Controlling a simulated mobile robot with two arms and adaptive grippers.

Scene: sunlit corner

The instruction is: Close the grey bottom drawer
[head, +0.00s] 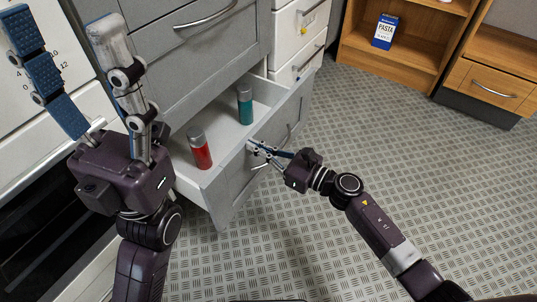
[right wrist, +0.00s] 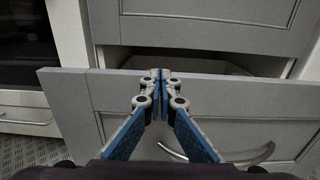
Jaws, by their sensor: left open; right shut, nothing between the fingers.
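The grey bottom drawer (head: 233,197) stands pulled out from the grey cabinet, with a red-bodied container (head: 200,150) and a teal one (head: 245,106) upright inside it. Its front panel (right wrist: 240,103) and curved metal handle (right wrist: 222,158) show in the right wrist view, with a dark gap behind the panel. My right gripper (head: 255,147) is shut and empty at the drawer front, above the handle; in the right wrist view its fingertips (right wrist: 161,76) are by the panel's top edge. I cannot tell if they touch it. My left gripper (head: 62,28) is open and raised left of the drawer.
A closed grey drawer (head: 215,40) is above the open one. White drawers (head: 297,45) stand beside it. A wooden shelf (head: 405,52) holds a blue pasta box (head: 385,32). A dark oven (head: 40,200) is at the left. The patterned metal floor (head: 440,180) is clear at the right.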

